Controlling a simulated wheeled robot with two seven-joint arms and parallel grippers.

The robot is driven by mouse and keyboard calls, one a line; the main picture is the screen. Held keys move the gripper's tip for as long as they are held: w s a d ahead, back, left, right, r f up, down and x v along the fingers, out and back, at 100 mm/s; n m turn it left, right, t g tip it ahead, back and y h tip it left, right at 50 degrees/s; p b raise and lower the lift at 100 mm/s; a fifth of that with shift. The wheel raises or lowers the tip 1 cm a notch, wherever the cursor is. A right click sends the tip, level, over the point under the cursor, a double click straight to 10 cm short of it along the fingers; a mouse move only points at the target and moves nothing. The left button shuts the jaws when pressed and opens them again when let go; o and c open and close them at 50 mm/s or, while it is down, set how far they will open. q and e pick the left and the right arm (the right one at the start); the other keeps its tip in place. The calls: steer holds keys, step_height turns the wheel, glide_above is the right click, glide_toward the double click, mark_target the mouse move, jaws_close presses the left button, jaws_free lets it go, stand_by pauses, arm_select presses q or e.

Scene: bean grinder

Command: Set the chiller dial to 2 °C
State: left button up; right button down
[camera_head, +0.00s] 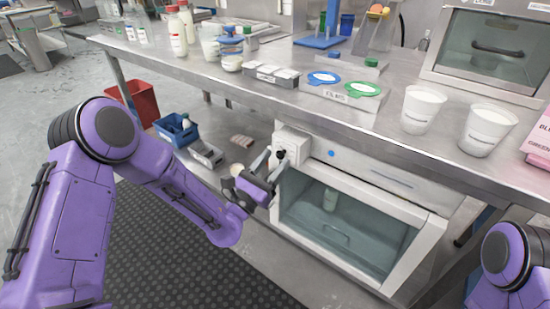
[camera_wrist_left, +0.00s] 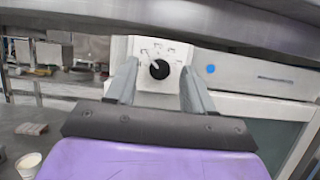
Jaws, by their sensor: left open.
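The chiller (camera_head: 345,225) is a white cabinet with a glass front under the steel bench. Its dial (camera_wrist_left: 159,69) is a black knob with a pale pointer on a white plate; the pointer points to the upper left. The marks around the dial are too small to read. In the head view the dial (camera_head: 281,154) is partly hidden by my left gripper. My left gripper (camera_head: 268,164) is open in front of the dial. In the left wrist view its two fingers (camera_wrist_left: 157,85) stand either side of the dial, apart from the knob.
The steel bench (camera_head: 400,140) overhangs the dial closely. On it stand white tubs (camera_head: 422,108), bottles and colored lids. A blue bin (camera_head: 176,130) and a red bin (camera_head: 135,103) sit below at left. A blue dot (camera_wrist_left: 211,69) marks the panel right of the dial.

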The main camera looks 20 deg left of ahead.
arm_select(q)
steer(key=shift+w+d+r, duration=0.25)
steer(key=shift+w, duration=0.35)
jaws_close()
